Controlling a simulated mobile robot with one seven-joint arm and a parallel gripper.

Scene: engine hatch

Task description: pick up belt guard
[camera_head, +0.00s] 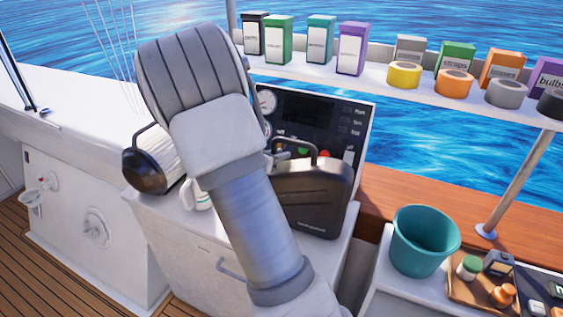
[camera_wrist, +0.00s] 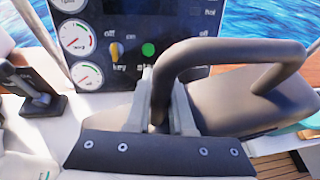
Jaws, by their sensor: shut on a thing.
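The belt guard, as I take it, is the dark case (camera_head: 318,200) with a looped handle, on the white counter in front of the instrument panel. In the wrist view its dark body (camera_wrist: 235,105) lies to the right, and the thick handle (camera_wrist: 215,48) arches across the middle. My gripper (camera_wrist: 160,100) is shut on the handle's left leg, with one grey finger on each side. In the head view my arm hides most of the gripper and the case's left part. I cannot tell whether the case touches the counter.
The instrument panel (camera_head: 325,115) stands close behind. A white mug (camera_head: 197,196) and a dark rounded object (camera_head: 150,165) are left of my arm. A teal bucket (camera_head: 422,240) and a tray of small items (camera_head: 462,288) are at right. A shelf (camera_head: 375,75) with boxes and tape rolls runs above.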

